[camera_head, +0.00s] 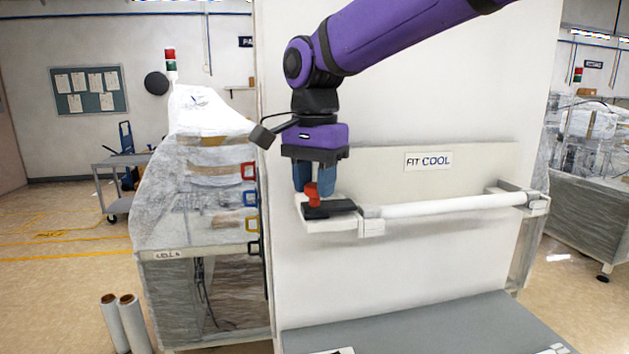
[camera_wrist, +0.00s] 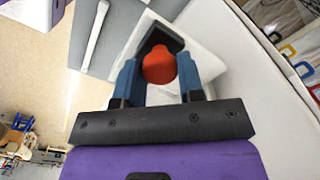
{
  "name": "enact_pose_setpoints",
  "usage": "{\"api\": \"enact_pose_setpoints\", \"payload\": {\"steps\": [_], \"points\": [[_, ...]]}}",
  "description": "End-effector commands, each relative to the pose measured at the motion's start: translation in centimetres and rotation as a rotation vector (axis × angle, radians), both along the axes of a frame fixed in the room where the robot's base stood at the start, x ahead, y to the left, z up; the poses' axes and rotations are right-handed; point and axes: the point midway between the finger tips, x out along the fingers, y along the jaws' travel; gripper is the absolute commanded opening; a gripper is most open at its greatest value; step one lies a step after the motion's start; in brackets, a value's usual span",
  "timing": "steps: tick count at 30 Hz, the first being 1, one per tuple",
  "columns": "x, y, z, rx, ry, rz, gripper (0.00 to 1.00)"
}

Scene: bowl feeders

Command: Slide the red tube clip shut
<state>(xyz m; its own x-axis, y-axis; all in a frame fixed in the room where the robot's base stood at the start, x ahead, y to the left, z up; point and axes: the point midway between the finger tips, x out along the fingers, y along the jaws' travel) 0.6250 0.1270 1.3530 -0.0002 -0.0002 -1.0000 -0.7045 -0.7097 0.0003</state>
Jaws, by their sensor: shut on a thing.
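The red clip (camera_head: 311,193) stands up from a dark base (camera_head: 330,209) at the left end of the white tube (camera_head: 450,205). My gripper (camera_head: 315,185) points down over it, with its blue fingers on either side of the red part. In the wrist view the red clip (camera_wrist: 159,66) sits between the two blue fingers of my gripper (camera_wrist: 160,78), and the gripper is shut on it. The dark base (camera_wrist: 165,38) shows behind the clip. The fingers and the clip's top hide how far along its base the clip sits.
A white panel with a "FIT COOL" label (camera_head: 428,161) stands behind the tube. A white holder (camera_head: 372,227) supports the tube's left end, and another bracket (camera_head: 537,203) its right end. A grey surface (camera_head: 430,330) lies below. Coloured frames (camera_head: 249,198) hang at the left.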

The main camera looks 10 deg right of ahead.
Motion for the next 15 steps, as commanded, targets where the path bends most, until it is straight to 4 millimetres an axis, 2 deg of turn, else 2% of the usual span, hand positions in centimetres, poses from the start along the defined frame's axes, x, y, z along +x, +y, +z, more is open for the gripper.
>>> {"api": "enact_pose_setpoints", "payload": {"steps": [5,11,15], "points": [[0.1,-1.2,0.0,0.0,0.0,-0.004,0.0],[0.1,-4.1,0.1,0.001,-0.001,-0.005,0.0],[0.0,-4.5,0.0,-0.001,-0.001,-0.001,0.0]]}}
